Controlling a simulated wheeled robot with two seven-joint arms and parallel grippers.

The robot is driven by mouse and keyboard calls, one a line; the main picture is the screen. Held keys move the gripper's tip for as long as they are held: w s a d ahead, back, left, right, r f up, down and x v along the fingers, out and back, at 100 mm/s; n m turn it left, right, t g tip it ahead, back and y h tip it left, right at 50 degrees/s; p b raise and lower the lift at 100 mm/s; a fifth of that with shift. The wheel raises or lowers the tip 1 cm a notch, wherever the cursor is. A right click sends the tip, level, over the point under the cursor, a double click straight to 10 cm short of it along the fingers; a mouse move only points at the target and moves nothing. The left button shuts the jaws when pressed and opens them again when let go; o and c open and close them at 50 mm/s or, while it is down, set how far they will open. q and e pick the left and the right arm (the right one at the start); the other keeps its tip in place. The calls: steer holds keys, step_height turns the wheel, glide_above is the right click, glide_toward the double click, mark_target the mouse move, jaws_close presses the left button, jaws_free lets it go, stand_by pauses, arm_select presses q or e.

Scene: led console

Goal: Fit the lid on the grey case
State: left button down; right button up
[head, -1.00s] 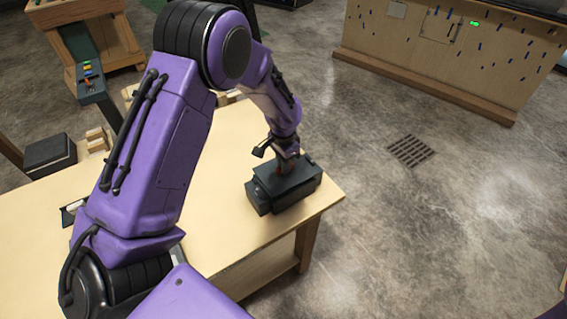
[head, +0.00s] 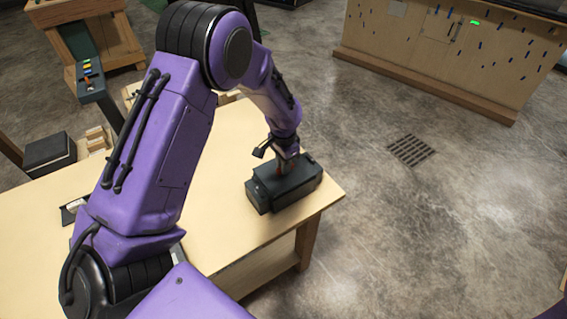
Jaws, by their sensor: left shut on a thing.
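The grey case (head: 289,199) is a dark box near the right corner of the wooden table. A dark flat lid (head: 302,172) lies over its top; at this size I cannot tell whether it is fully seated. My left gripper (head: 285,168) points down onto the lid from above and is shut on it, with its fingertips partly hidden. My right gripper is not in view.
The light wooden table (head: 232,239) has clear room left of the case, and its right edge is close by. A dark box (head: 50,154) and small wooden blocks (head: 96,140) sit at the far left. My left arm hides the table's middle.

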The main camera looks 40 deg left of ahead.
arm_select(q)
steer(key=shift+f, duration=0.75)
stand_by(0.4)
steer(key=c, duration=1)
jaws_free()
steer(key=shift+r+b, duration=0.3)
steer(key=shift+b, duration=0.1)
step_height(320, 180, up, 10)
steer(key=shift+b, duration=1.1)
